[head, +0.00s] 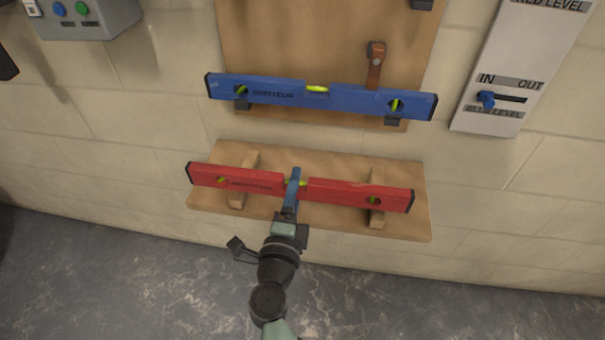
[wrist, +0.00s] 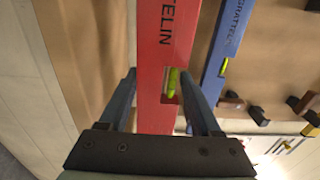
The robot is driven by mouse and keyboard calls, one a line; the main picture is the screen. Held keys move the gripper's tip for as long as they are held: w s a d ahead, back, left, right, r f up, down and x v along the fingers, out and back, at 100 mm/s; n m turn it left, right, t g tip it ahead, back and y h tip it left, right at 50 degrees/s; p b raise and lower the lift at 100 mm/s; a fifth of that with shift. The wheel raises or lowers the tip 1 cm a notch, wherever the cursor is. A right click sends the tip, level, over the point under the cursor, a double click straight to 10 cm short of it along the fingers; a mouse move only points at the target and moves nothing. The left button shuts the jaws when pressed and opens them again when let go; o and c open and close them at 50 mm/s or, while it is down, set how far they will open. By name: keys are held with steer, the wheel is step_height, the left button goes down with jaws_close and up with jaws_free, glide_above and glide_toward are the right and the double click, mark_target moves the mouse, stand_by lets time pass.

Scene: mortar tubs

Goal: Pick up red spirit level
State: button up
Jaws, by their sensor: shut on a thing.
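The red spirit level (head: 340,192) lies roughly level across two wooden supports on the lower wooden board, as seen in the head view. My gripper (head: 293,182) is at its middle, near the yellow-green vial, and is shut on it. In the wrist view, the red spirit level (wrist: 165,60) runs between the two fingers of my gripper (wrist: 165,90). The head view does not clearly show whether the level still touches its supports. The gripper hides a small part of the level's middle.
A blue spirit level (head: 330,97) rests on dark brackets on the upper wooden board (head: 290,35), just above. A leather strap (head: 376,65) hangs there. A white IN/OUT sign panel (head: 520,70) is at right, a grey button box (head: 85,18) at upper left. Floor in front is clear.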

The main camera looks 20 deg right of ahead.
steer(key=shift+p+v, duration=0.75)
steer(key=shift+v, duration=2.1)
